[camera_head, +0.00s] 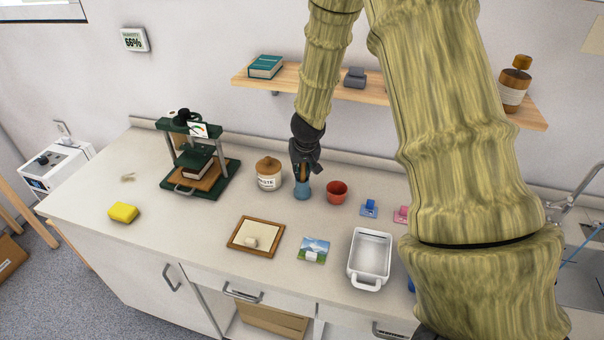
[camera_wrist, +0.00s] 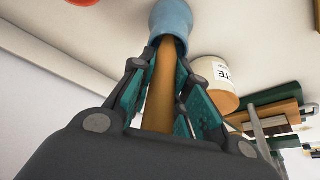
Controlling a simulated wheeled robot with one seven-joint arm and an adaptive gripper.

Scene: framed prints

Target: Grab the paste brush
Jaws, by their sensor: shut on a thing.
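The paste brush shows as a wooden handle (camera_wrist: 163,85), standing upright in a small blue cup-like holder (camera_head: 302,190) on the counter. The blue holder also shows at the top of the wrist view (camera_wrist: 172,18). My gripper (camera_head: 304,168) comes down from above and is shut on the handle just above the holder, with its teal-padded fingers on either side of it. The bristles are hidden. The paste jar (camera_head: 268,178), with a wooden lid and a white label, stands just left of the holder.
A red bowl (camera_head: 337,193) stands close to the right of the holder. A green press (camera_head: 201,165) is at the left, with a yellow sponge (camera_head: 124,212) before it. A wooden frame (camera_head: 237,245), a landscape print (camera_head: 305,256) and a white tray (camera_head: 352,262) lie in front. A shelf (camera_head: 287,81) hangs behind.

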